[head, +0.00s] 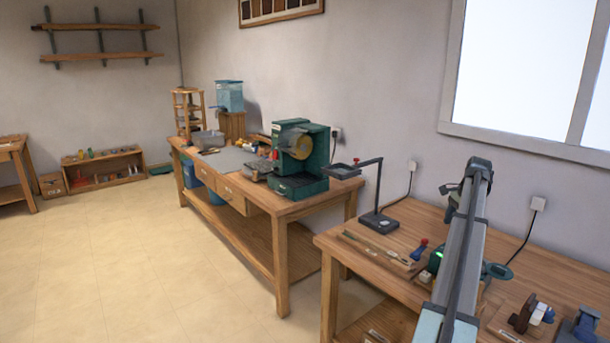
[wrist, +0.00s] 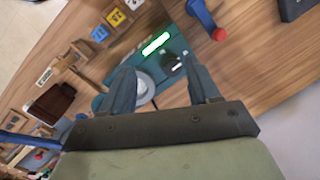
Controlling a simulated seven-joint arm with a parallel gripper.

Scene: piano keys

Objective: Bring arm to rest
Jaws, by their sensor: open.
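My gripper (wrist: 162,86) shows in the wrist view with its two fingers apart and nothing visible held between them. It hangs over a teal device with a lit green display (wrist: 156,44), a black knob and a pale round part. I cannot make out the fingers there. The gap between fingers and device is hard to judge.
A blue-handled tool with a red end (wrist: 206,19) lies near the device. Small numbered blocks (wrist: 116,17) and wooden parts lie to the left in the wrist view. A green machine (head: 300,160) stands on the farther bench.

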